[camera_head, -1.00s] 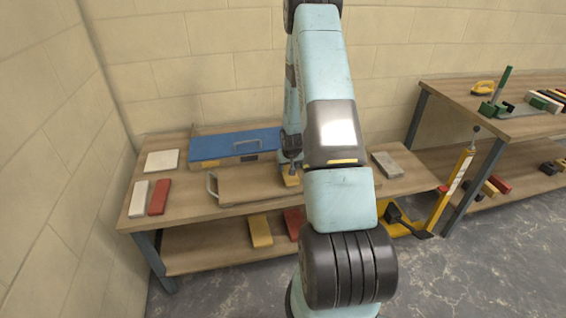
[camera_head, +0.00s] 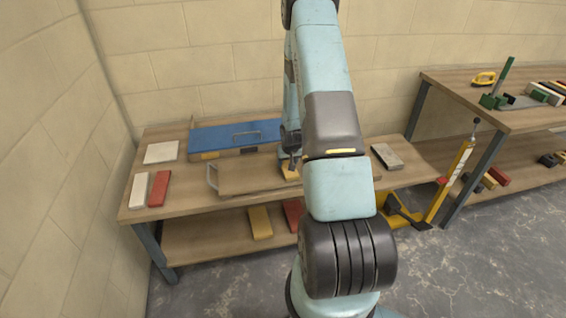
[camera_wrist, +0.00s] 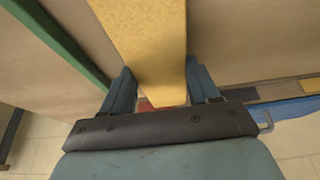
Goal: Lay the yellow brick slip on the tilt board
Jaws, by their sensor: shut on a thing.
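The yellow brick slip (camera_wrist: 150,40) is held between the two fingers of my gripper (camera_wrist: 160,72) in the wrist view and extends away from them toward the top edge. In the head view the slip (camera_head: 290,172) shows beside my arm, over the right part of a wooden board with a metal handle. This board (camera_head: 240,178), which looks like the tilt board, lies on the bench top. My arm hides its right part. I cannot tell whether the slip touches it.
A blue-topped case (camera_head: 225,138) stands behind the board. A white tile (camera_head: 161,152), a white slip (camera_head: 139,190) and a red slip (camera_head: 159,188) lie at the left. A grey slip (camera_head: 387,156) lies at the right. A yellow slip (camera_head: 260,222) is on the lower shelf.

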